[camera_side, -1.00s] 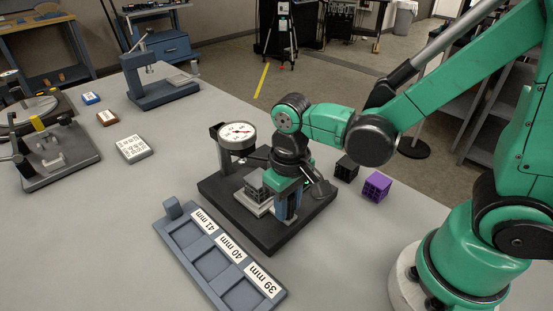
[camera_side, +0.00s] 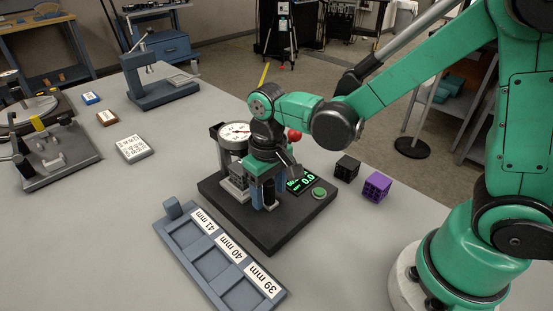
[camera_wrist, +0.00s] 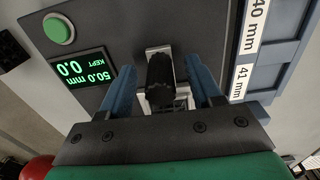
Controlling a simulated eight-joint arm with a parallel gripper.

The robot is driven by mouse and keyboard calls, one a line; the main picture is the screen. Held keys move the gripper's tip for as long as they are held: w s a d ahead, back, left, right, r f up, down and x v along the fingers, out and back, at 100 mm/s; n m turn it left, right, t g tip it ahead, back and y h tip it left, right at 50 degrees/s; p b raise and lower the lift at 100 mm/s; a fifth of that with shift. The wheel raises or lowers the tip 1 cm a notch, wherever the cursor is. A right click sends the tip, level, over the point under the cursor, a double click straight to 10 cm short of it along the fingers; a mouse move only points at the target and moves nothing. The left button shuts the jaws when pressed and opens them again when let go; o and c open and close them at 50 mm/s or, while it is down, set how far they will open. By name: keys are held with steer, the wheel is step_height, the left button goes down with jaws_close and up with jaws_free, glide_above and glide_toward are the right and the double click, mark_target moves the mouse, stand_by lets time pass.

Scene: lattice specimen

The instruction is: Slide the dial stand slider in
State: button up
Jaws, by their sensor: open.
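The dial stand has a black base (camera_side: 275,236) and a round white dial gauge (camera_side: 235,131) at its back left. The pale slider (camera_side: 233,190) sits below the dial, with a grey lattice block on it, partly hidden by my gripper. My gripper (camera_side: 267,200) is open and low over the base, its blue fingers pointing down. In the wrist view, my gripper's two fingers (camera_wrist: 160,72) stand either side of the slider's dark knob (camera_wrist: 160,80), with gaps visible on both sides. The slider's far end and the lattice block are mostly hidden there.
A black lattice cube (camera_side: 347,168) and a purple one (camera_side: 376,187) lie to the right. A blue labelled tray (camera_side: 184,237) lies in front. The table at left front is clear.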

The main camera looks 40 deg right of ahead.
steer(key=shift+r, duration=0.1)
steer(key=shift+r, duration=2.65)
steer(key=shift+o, duration=0.2)
